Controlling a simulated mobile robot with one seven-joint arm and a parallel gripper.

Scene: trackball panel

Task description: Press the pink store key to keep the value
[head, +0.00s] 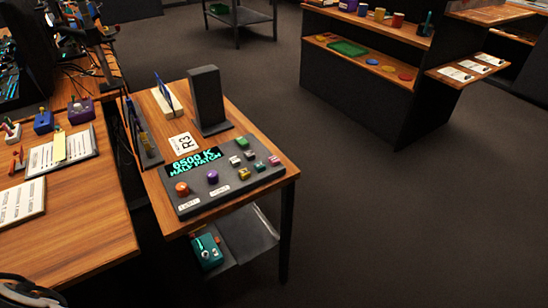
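The trackball panel (228,192) is a dark slab on the front part of a small wooden table. Its display (194,162) reads "6500 K HALF PATCH" in cyan letters. An orange ball (182,188) and a purple ball (212,177) sit at its front left. Several small keys are at its right, among them a pinkish key (275,160) near the right edge, which looks like the store key. Any lettering on the keys is too small to read.
Behind the panel stand a dark upright block (208,100) and an "R3" card (183,143). A dark upright plate (146,135) stands at the table's left. A cluttered wooden desk (85,245) is close on the left. Open floor (400,230) lies to the right.

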